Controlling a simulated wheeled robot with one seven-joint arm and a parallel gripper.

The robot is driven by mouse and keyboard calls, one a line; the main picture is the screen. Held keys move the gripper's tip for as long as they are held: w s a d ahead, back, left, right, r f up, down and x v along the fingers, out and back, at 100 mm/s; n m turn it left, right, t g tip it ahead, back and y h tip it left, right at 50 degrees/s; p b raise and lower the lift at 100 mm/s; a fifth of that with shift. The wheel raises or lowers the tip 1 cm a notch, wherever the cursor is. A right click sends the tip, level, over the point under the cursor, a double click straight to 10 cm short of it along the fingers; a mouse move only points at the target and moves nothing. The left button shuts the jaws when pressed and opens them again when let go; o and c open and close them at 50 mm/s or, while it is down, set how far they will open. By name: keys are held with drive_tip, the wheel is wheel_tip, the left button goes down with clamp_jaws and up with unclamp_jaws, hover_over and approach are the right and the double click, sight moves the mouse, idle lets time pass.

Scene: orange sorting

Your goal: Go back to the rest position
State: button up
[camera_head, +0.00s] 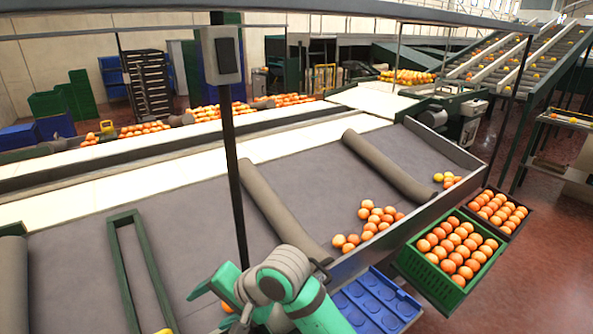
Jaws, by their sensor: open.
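My green and grey arm rises from the bottom edge of the head view, over the front of the grey sorting table (185,210). My gripper (208,290) is at the arm's left end, partly hidden by the arm. It is open, and I see nothing held in it. An orange (227,307) shows just beside and below it, partly covered by the arm; I cannot tell whether they touch. A loose group of oranges (373,218) lies on the table near its front rim, right of my arm.
A blue tray with round hollows (352,296) is right of my arm. A green crate (416,270) and a dark crate (515,228), both full of oranges, stand farther right. A dark post (233,170) rises behind my gripper. Padded dividers (387,165) cross the table.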

drive_tip(key=w+a+r+m+t+y, duration=0.1)
drive_tip(key=w+a+m+t+y, duration=0.1)
drive_tip(key=a+t+y, duration=0.4)
drive_tip(key=s+d+f+m+t+h, duration=0.2)
drive_tip(key=s+d+f+t+h, duration=0.3)
drive_tip(key=f, duration=0.3)
drive_tip(key=s+d+f+m+t+h, duration=0.2)
drive_tip(key=s+d+f+h, duration=0.45)
drive_tip(key=f, duration=0.25)
drive_tip(key=s+d+f+n+h, duration=0.1)
drive_tip(key=s+d+n, duration=0.4)
drive_tip(key=s, duration=0.7)
drive_tip(key=s+d+n+h, duration=0.2)
drive_tip(key=s+d+n, duration=0.2)
drive_tip(key=s+d, duration=0.4)
drive_tip(key=shift+s+f+n, duration=0.35)
drive_tip(key=shift+s+n, duration=0.05)
drive_tip(key=shift+s, duration=1.6)
